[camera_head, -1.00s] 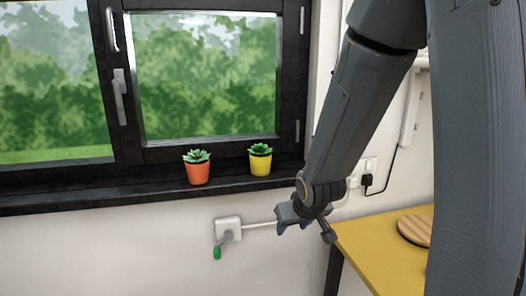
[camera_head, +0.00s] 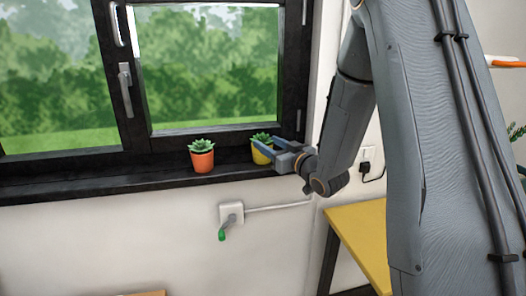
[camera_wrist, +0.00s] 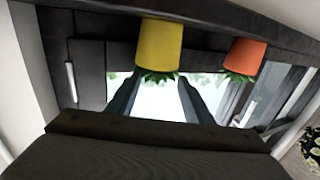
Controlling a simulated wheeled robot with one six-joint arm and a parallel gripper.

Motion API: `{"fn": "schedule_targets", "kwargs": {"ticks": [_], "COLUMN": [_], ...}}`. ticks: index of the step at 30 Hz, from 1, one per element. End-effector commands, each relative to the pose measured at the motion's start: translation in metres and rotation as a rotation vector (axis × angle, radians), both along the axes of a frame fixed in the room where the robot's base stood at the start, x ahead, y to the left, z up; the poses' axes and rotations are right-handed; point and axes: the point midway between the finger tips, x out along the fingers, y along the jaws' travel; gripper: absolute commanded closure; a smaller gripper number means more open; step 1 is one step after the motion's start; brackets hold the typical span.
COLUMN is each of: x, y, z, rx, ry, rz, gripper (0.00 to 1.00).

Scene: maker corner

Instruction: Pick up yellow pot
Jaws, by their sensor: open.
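The yellow pot (camera_head: 260,155) with a green succulent stands upright on the dark window sill. My gripper (camera_head: 262,147) is at the pot from the right, with its fingers pointing left and covering part of it. In the wrist view the yellow pot (camera_wrist: 159,45) appears upside down, in line with the gap between my open fingers (camera_wrist: 156,98). The fingers look apart and not closed on the pot. I cannot tell whether either finger touches it.
An orange pot (camera_head: 202,158) with a succulent stands on the sill (camera_head: 100,188) to the left, and also shows in the wrist view (camera_wrist: 244,57). The window frame (camera_head: 135,100) rises behind. A yellow table (camera_head: 362,235) is at the lower right. A wall valve (camera_head: 230,213) sits below the sill.

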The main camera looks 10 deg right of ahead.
Motion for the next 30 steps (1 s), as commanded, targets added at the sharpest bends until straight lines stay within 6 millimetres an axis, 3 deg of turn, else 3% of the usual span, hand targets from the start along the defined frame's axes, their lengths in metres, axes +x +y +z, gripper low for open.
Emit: {"fn": "schedule_targets", "kwargs": {"ticks": [13, 23, 30], "x": [0.047, 0.054, 0.054], "y": [0.011, 0.013, 0.012], "z": [-0.001, -0.003, -0.003], "rx": [-0.001, -0.001, -0.001], "ry": [0.002, 0.002, 0.002], "rz": [0.0, -0.001, -0.002], "gripper": [0.54, 0.54, 0.92]}}
